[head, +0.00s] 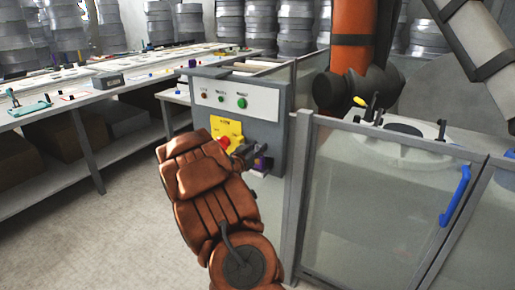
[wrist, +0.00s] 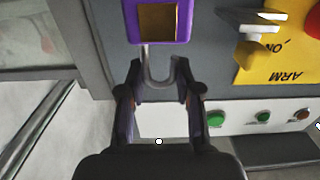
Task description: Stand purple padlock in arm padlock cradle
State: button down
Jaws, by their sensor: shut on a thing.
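The purple padlock (wrist: 185,27) has a brass-coloured square on its face and a grey shackle. In the wrist view its body is at the top centre, with the shackle towards my gripper (wrist: 160,88). My gripper's two fingers close around the shackle. In the head view my gripper (head: 253,149) is in front of the grey control box, and the small purple padlock (head: 261,163) shows beneath it. I cannot pick out the arm padlock cradle for certain; the padlock and my gripper cover part of the box front. I cannot tell whether the padlock touches the box.
The control box (head: 206,121) carries a yellow plate (head: 228,128) marked ARM, a red knob (head: 224,143) and green buttons. A fenced glass enclosure (head: 365,190) stands to the right, with a blue handle (head: 455,195). A long bench (head: 90,85) with small items runs at left.

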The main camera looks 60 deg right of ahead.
jog(key=shift+f, duration=0.7)
dwell(0.4)
jog(key=c, duration=0.7)
grip_release()
jog(key=shift+a, duration=0.1)
jog(key=a, duration=1.1)
jog(key=shift+s+a, duration=0.25)
jog(key=shift+a, duration=0.15)
